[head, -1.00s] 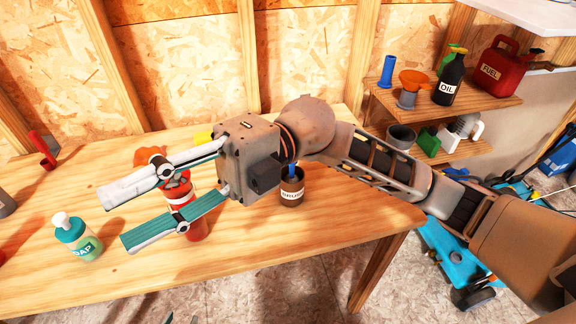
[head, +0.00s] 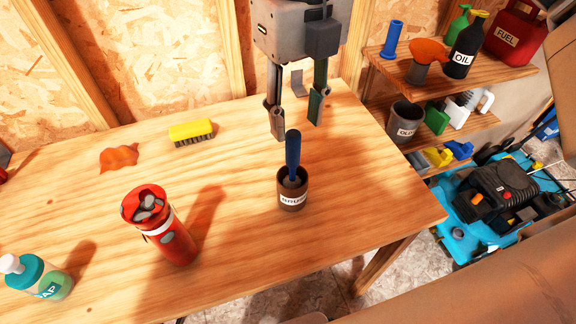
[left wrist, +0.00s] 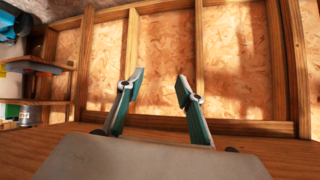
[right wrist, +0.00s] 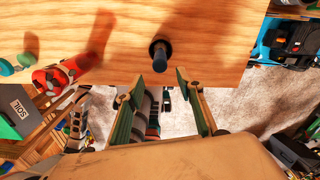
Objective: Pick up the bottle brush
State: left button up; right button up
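The bottle brush (head: 292,153) stands upright in a small brown labelled cup (head: 291,196) on the wooden table, its blue handle pointing up and its head hidden inside. In the right wrist view the blue handle (right wrist: 160,60) shows just beyond the fingertips, near the middle. My right gripper (head: 297,120) is open, fingers pointing down, above and around the handle's top in the head view; I cannot tell if it touches. My left gripper (left wrist: 160,85) is open and empty in the left wrist view, facing the wall; it is outside the head view.
On the table (head: 110,220) stand a red bottle (head: 172,236), a soap bottle (head: 40,278), a yellow scrub brush (head: 191,132) and an orange rag (head: 119,157). A shelf (head: 455,78) with oil and fuel containers and a blue mower (head: 490,205) are at right.

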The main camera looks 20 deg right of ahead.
aim_at(294, 133)
jog(key=shift+w+d+f, duration=0.15)
jog(key=shift+w+d, duration=0.1)
jog(key=shift+w, duration=0.2)
jog(key=shift+w+f, duration=0.1)
jog(key=shift+f, duration=0.25)
jog(key=shift+s+f, duration=0.2)
jog(key=shift+f, duration=0.55)
jog(key=f, duration=0.5)
jog(key=shift+w+a+f+b, duration=0.2)
jog(key=shift+a+b, duration=0.1)
jog(key=shift+b, duration=0.1)
jog(key=shift+r, duration=0.1)
grip_shut()
